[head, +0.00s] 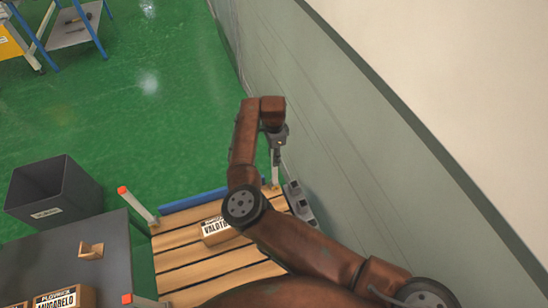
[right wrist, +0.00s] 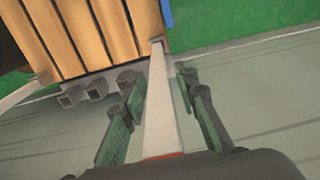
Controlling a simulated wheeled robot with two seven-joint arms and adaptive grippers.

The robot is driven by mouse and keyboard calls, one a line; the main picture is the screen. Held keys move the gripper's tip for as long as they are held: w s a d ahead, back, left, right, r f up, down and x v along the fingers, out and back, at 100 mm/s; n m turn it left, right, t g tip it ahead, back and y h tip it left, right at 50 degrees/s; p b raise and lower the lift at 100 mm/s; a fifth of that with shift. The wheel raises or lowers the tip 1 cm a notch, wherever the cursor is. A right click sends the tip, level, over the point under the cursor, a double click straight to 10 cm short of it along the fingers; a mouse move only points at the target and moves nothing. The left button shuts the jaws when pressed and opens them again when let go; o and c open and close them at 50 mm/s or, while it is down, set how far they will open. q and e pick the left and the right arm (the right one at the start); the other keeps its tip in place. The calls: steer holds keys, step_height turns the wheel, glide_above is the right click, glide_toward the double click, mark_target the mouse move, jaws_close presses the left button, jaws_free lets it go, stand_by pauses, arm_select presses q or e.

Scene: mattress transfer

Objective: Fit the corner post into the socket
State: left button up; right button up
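A pale corner post (right wrist: 160,115) with a reddish end band stands between the fingers of my right gripper (right wrist: 160,90). Its far end meets the corner of the slatted wooden pallet (right wrist: 85,30); how deep it sits in the socket there is hard to tell. The fingers are spread on both sides of the post, with a visible gap on the right side. In the head view my right gripper (head: 277,150) is above the pallet's far right corner, and the post (head: 275,170) shows below it. My left gripper is not in view.
Grey square-holed holders (head: 300,200) stand between pallet and wall (head: 330,120). Red-tipped posts stand at the far left (head: 138,205) and near left (head: 145,301) corners. A box (head: 217,230) lies on the slats. A dark bin (head: 55,190) and grey table (head: 95,258) are left.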

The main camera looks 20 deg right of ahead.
steer(key=shift+o, duration=0.3)
steer(key=shift+s+a+f, duration=0.1)
steer(key=shift+s+f, duration=0.25)
steer(key=shift+f, duration=0.2)
steer(key=r+p, duration=0.1)
steer(key=r, duration=0.2)
steer(key=r+p, duration=0.1)
steer(key=r, duration=0.3)
steer(key=r+p, duration=0.1)
steer(key=r, duration=0.3)
steer(key=shift+w+r, duration=0.25)
steer(key=shift+r, duration=0.45)
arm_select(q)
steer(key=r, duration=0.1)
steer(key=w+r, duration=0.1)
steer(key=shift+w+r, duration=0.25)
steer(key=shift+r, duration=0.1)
